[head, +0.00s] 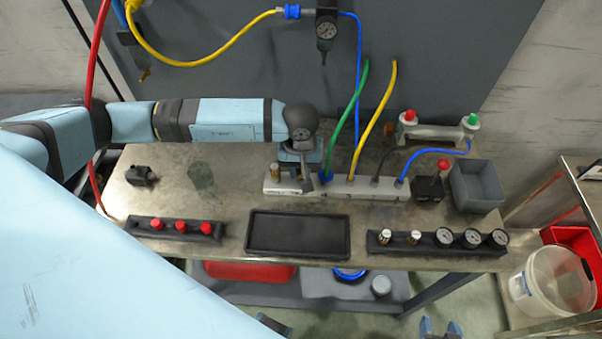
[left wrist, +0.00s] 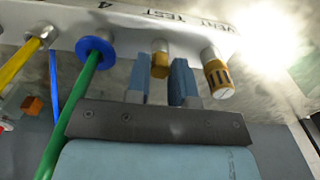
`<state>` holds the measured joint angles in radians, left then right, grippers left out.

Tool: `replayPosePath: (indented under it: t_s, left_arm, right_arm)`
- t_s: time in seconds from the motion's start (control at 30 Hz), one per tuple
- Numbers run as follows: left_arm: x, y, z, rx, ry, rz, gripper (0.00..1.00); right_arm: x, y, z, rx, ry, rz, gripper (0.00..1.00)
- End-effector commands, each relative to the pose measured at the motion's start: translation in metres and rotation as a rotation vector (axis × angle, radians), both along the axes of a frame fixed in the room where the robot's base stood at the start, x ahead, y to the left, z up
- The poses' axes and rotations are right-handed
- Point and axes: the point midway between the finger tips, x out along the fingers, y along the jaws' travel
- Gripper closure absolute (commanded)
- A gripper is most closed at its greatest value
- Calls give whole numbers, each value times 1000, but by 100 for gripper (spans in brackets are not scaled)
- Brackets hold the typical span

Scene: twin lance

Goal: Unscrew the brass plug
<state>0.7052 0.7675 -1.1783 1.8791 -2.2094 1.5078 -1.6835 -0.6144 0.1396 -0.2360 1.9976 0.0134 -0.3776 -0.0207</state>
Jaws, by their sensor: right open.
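The brass plug (left wrist: 160,58) is a short brass cylinder in the white manifold block (head: 340,186), between a striped brass-and-silver fitting (left wrist: 217,74) and the green hose's blue collar. In the head view my left gripper (head: 304,176) comes down over the left part of the manifold and hides the plug. The striped fitting (head: 275,172) stands just left of it there. My right gripper (head: 440,327) is open and empty at the bottom edge, below the bench.
A black tray (head: 298,251) lies at the bench front, between a strip with red caps (head: 135,224) and a gauge rack (head: 384,251). A grey bin (head: 477,198) stands at right. Green (head: 345,118) and yellow (head: 380,112) hoses rise close beside my left gripper.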

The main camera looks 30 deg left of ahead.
Motion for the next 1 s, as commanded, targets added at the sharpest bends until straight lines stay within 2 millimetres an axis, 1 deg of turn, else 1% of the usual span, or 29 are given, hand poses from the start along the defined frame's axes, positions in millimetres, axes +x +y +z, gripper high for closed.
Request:
replayPosePath:
  t_s: [0.07,0.1,0.13,0.17,0.37,0.47,0.57,0.6,0.9,1.0]
  left_arm:
    - [0,0,0,0,0,0,100]
    - [0,0,0,0,0,0,74]
    - [0,0,0,0,0,0,67]
    - [0,0,0,0,0,0,64]
    - [0,0,0,0,0,0,64]
    - [1,0,-3,1,-2,-33,64]
    - [1,1,-8,2,-5,-164,64]
    - [2,1,-10,3,-6,-237,64]
    - [1,0,-10,3,-5,-765,64]
    - [1,1,-10,3,-4,-934,64]
  right_arm:
    - [0,-1,0,-2,0,-1,46]
    - [0,-2,-1,-3,0,-2,46]
    - [0,-2,-1,-3,1,-2,46]
    - [0,-2,-2,-3,1,-2,46]
    - [-1,-2,-4,-4,5,-2,46]
    - [-1,-2,-10,-4,5,-2,46]
    - [0,-2,-29,-3,1,-2,46]
    - [0,-1,-38,-3,1,-2,46]
    - [-2,0,-100,7,27,-5,46]
    - [-1,1,-112,19,42,-13,46]
